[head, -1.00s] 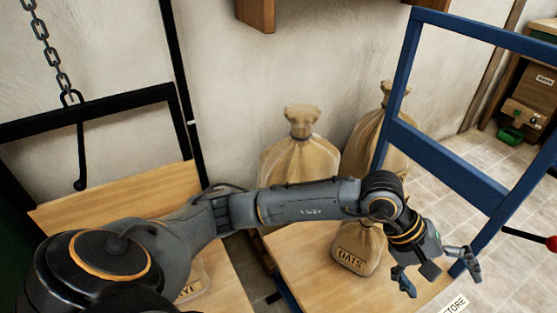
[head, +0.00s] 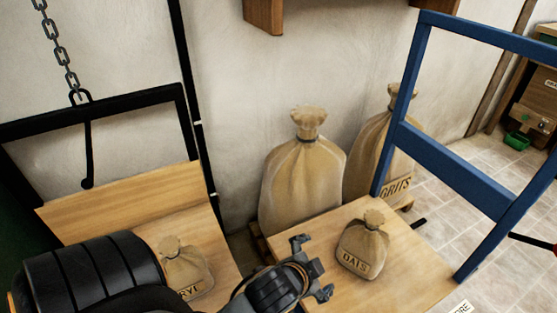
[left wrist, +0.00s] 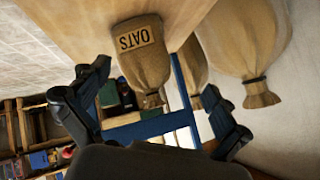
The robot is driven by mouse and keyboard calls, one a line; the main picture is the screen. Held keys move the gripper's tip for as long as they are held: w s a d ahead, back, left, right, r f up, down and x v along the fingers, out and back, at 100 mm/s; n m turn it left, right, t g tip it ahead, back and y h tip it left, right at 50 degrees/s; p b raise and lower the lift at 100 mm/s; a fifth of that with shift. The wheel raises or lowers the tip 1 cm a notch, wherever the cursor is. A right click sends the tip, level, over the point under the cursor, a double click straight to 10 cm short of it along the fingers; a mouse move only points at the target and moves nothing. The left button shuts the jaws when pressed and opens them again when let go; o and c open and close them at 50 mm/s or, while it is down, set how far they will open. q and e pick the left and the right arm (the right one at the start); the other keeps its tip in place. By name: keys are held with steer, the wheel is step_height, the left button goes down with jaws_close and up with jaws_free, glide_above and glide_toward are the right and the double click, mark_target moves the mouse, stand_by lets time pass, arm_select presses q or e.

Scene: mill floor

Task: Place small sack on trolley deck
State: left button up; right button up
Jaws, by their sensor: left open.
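A small tan sack marked OATS (head: 362,247) stands upright, tied at the neck, on the wooden trolley deck (head: 403,270). Another small sack marked RYE (head: 184,270) stands on a wooden platform at the left, partly behind my left arm. My left gripper (head: 313,267) is open and empty, left of the OATS sack and apart from it, over the deck's left side. In the left wrist view the OATS sack (left wrist: 143,58) appears upside down beyond the spread fingers (left wrist: 156,88). My right gripper is out of view.
The trolley's blue frame (head: 455,170) rises along the deck's far right side. Two large sacks stand behind the deck, one plain (head: 303,175) and one marked GRITS (head: 385,150). A chain and hook (head: 84,140) hang at the left. Tiled floor is open at the right.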

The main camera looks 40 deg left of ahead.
arm_select(q)
steer(key=s+f+n+g+h, duration=0.1)
steer(key=s+f+n+g, duration=0.2)
steer(key=s, duration=1)
step_height(320, 180, down, 4)
steer(key=g, duration=0.3)
steer(key=shift+s+d+r+n, duration=0.15)
steer(key=shift+d+r+n, duration=0.05)
steer(key=shift+d+n, duration=0.2)
steer(key=shift+a, duration=0.1)
